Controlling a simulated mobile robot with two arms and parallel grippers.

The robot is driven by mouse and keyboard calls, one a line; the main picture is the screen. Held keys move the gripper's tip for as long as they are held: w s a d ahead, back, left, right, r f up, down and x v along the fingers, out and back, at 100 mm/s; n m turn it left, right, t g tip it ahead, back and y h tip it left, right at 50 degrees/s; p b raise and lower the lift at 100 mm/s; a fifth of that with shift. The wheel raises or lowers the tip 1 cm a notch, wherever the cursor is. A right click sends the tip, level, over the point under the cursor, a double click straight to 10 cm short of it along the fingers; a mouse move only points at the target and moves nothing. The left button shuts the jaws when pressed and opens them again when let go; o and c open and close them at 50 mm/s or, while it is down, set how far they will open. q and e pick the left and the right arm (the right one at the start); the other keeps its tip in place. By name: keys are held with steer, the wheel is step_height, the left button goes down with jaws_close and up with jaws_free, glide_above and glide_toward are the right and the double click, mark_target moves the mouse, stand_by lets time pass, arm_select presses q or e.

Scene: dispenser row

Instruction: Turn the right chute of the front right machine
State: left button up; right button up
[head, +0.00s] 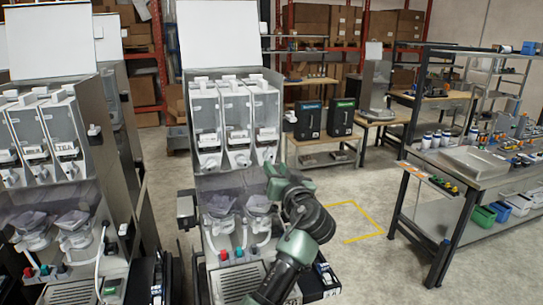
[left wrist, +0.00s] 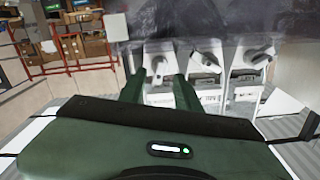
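The front right machine (head: 222,180) stands in the middle of the head view, with three clear canisters in a row. Its left chute (head: 209,162), middle chute (head: 241,158) and right chute (head: 267,134) sit low on the canister fronts. My left gripper (head: 272,170) is just below and in front of the right chute. In the left wrist view, which looks upside down, my left gripper's two green fingers (left wrist: 160,88) are apart. The right chute (left wrist: 159,66) shows between and beyond their tips; contact cannot be told. My right gripper is not in view.
Another dispenser machine (head: 55,160) stands close on the left. A steel workbench (head: 470,165) stands at the right, with open floor (head: 350,195) between. Shelves with boxes (head: 310,20) line the back.

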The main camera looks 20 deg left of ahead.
mark_target(271, 160)
arm_select(q)
steer(key=p+x, duration=0.1)
steer(key=x, duration=0.2)
steer(key=shift+w+a+r+p, duration=0.15)
steer(key=shift+w+r+p, duration=0.05)
steer(key=shift+w+p, duration=0.15)
steer(key=shift+w+a+f, duration=0.15)
steer(key=shift+w+a, duration=0.15)
steer(key=shift+w, duration=0.1)
jaws_close()
